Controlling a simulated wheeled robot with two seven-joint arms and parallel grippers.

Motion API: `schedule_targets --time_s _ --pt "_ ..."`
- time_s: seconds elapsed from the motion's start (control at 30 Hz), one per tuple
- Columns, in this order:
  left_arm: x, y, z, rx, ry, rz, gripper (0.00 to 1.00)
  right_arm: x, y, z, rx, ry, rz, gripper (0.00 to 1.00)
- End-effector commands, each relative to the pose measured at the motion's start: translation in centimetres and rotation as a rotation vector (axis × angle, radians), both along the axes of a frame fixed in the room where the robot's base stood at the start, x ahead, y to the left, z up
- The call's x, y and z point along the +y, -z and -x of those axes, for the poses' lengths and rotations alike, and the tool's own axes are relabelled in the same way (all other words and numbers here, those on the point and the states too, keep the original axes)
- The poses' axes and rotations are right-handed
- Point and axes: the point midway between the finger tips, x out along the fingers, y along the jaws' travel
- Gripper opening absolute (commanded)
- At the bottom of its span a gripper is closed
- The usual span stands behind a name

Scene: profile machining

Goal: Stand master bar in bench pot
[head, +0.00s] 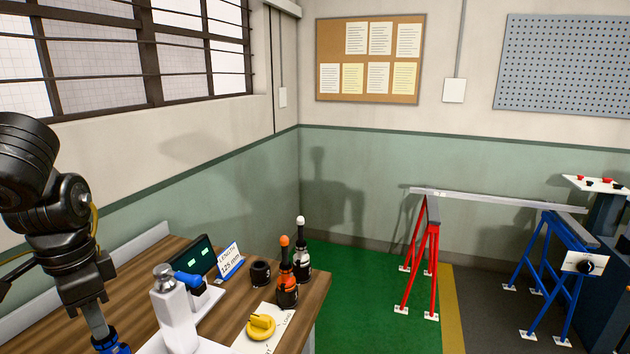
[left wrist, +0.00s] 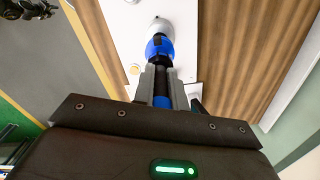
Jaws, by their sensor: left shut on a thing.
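My left gripper (head: 98,328) is at the lower left of the head view, over the bench. In the left wrist view its fingers (left wrist: 160,88) are shut on a black bar with blue parts (left wrist: 159,48), which I take for the master bar. A blue part (head: 112,345) shows below the fingers in the head view, cut by the frame edge. A white round end shows beyond the blue collar; I cannot tell whether it belongs to the bar. A short black pot (head: 261,273), apparently empty, stands on the bench, well right of the gripper.
An orange-topped bar (head: 285,262) and a white-topped bar (head: 300,240) stand right of the pot. A white device (head: 177,315), a display (head: 190,258) and a length sign (head: 230,262) stand between gripper and pot. A yellow disc (head: 261,326) lies in front.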

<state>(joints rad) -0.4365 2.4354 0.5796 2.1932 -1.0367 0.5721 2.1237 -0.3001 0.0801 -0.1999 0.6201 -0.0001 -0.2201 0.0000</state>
Motion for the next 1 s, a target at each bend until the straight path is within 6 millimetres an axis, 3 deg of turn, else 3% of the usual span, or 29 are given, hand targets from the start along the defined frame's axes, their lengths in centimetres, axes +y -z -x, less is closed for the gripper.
schedule_targets --time_s 0.17,0.43,0.5,0.6,1.0 --pt "0.0 -0.9 -0.1 -0.003 -0.001 -0.001 0.00 0.0 -0.2 0.0 0.000 0.000 0.000 0.36" --pt "0.0 -5.6 -0.1 -0.006 -0.001 -0.001 0.00 0.0 -2.2 0.0 0.000 0.000 0.000 0.36" --pt "0.0 -2.8 0.0 0.003 0.001 0.001 0.00 0.0 -0.5 -0.1 -0.001 0.000 0.000 0.36" --pt "0.0 -0.8 0.0 0.003 0.000 0.002 0.00 0.0 0.3 0.0 0.000 0.000 0.000 0.36" --pt "0.0 5.3 0.0 0.001 0.001 0.002 0.00 0.0 1.2 0.0 0.000 0.000 0.000 0.36"
